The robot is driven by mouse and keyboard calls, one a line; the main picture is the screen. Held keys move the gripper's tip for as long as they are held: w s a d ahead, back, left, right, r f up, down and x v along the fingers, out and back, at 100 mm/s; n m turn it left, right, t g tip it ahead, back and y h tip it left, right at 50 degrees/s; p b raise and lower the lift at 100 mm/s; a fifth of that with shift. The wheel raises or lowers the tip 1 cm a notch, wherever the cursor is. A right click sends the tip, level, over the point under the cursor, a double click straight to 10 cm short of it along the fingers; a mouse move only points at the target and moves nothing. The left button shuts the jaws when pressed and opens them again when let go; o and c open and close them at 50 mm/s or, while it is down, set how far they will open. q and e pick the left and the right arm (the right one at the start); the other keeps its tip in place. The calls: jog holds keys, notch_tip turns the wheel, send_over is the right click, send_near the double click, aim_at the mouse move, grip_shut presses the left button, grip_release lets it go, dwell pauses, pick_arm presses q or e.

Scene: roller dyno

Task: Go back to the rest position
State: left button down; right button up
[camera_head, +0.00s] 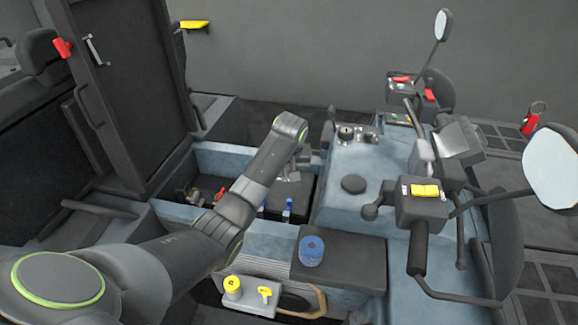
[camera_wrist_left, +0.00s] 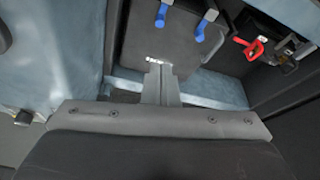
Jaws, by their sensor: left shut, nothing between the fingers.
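My left arm comes in from the left in the head view and reaches over the open blue-grey bin (camera_head: 270,225). Its gripper (camera_head: 290,176) points down into the bin, partly hidden by the wrist. In the left wrist view the gripper's fingers (camera_wrist_left: 160,70) are together with nothing between them. They are over a dark panel (camera_wrist_left: 160,35) in the bin, close to two blue-ended parts (camera_wrist_left: 185,18). I cannot tell if the fingers touch the panel. My right gripper is not in view.
A red-handled part (camera_wrist_left: 249,47) lies at the bin's right in the wrist view. A blue cylinder (camera_head: 311,251) stands on a dark lid (camera_head: 340,262). A box with yellow knobs (camera_head: 248,294) is in front. Handlebars with mirrors (camera_head: 553,165) stick up at right. A tall dark panel (camera_head: 120,90) stands left.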

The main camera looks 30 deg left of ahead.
pick_arm(q)
jog(key=shift+s+d+r, duration=0.1)
jog(key=shift+s+r, duration=0.15)
jog(key=shift+r, duration=0.35)
